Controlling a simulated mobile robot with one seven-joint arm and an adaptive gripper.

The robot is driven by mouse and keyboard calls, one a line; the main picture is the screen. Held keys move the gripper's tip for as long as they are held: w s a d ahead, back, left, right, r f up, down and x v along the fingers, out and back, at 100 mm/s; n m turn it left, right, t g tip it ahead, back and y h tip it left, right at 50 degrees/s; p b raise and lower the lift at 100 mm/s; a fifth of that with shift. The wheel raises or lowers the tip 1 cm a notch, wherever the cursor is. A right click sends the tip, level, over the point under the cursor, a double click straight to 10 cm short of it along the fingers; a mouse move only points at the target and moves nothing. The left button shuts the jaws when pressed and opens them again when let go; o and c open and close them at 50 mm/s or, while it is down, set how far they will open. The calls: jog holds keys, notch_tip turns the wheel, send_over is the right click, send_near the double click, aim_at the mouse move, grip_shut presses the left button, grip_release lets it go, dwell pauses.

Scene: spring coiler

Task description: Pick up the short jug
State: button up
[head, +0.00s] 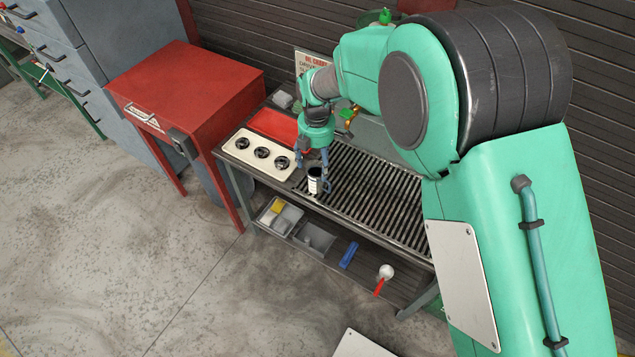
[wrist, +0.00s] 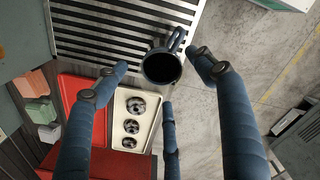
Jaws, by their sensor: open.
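The short jug (head: 314,184) stands upright on the slatted grate of the bench, near its front left. It looks dark with a pale patch, and its handle is on the right. In the wrist view the jug (wrist: 161,67) is seen from above as a dark round mouth, with the handle toward the upper right. My gripper (head: 312,163) is open and points down just above the jug. In the wrist view the spread fingers of my gripper (wrist: 157,61) lie to either side of the jug, with a third finger below it. I see no clear contact.
Left of the jug is a cream panel (head: 257,153) with three black round fittings, and a red tray (head: 272,124) behind it. A red cabinet (head: 185,85) stands at the left. The slatted grate (head: 375,198) to the right is clear. Bins (head: 282,217) sit on the shelf below.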

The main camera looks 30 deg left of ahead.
aim_at(317, 173)
jog(key=shift+f, duration=0.1)
jog(key=shift+f+b, duration=0.7)
jog(key=shift+f, duration=1.8)
jog(key=c, duration=1.3)
